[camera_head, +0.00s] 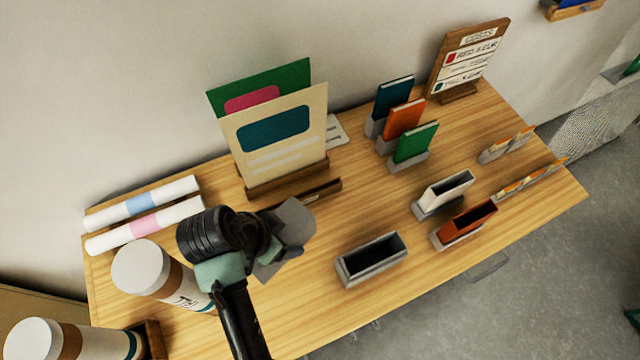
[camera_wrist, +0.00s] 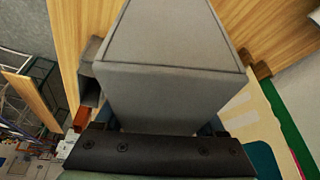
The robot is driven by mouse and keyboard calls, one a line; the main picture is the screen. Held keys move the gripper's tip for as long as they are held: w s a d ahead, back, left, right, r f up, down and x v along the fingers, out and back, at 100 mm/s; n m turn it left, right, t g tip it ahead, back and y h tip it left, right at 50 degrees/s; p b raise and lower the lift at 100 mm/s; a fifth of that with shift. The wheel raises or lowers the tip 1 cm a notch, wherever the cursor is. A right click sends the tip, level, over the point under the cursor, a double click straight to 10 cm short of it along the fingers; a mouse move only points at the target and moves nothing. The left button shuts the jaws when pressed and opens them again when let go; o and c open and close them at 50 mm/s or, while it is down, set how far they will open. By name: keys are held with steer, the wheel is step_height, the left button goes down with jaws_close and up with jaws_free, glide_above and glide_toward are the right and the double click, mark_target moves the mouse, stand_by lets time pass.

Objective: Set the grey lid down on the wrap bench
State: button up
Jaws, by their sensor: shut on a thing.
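The grey lid (camera_head: 292,220) is held by my gripper (camera_head: 270,248) above the left-middle of the wooden bench (camera_head: 370,205). It looks tilted in the head view. In the wrist view the lid (camera_wrist: 172,55) fills the middle as a grey box-like piece, with the bench wood behind it. My gripper is shut on it. My wrist and the lid hide part of the bench and the wooden stand's left end. I cannot see any contact between lid and bench.
An open grey box (camera_head: 374,270) stands right of the lid. A white box (camera_head: 445,192) and a red-brown box (camera_head: 465,222) stand farther right. Upright cards (camera_head: 275,130) stand behind. Bare wood lies around the grey box.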

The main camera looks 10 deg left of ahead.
steer(key=f, duration=0.5)
steer(key=shift+s+a+f+p, duration=0.1)
steer(key=shift+s+p, duration=0.2)
steer(key=shift+p, duration=0.1)
steer(key=shift+w+a+f, duration=0.1)
steer(key=shift+a+f, duration=0.05)
steer(key=shift+f, duration=2.35)
steer(key=shift+f, duration=0.2)
steer(key=o, duration=1.3)
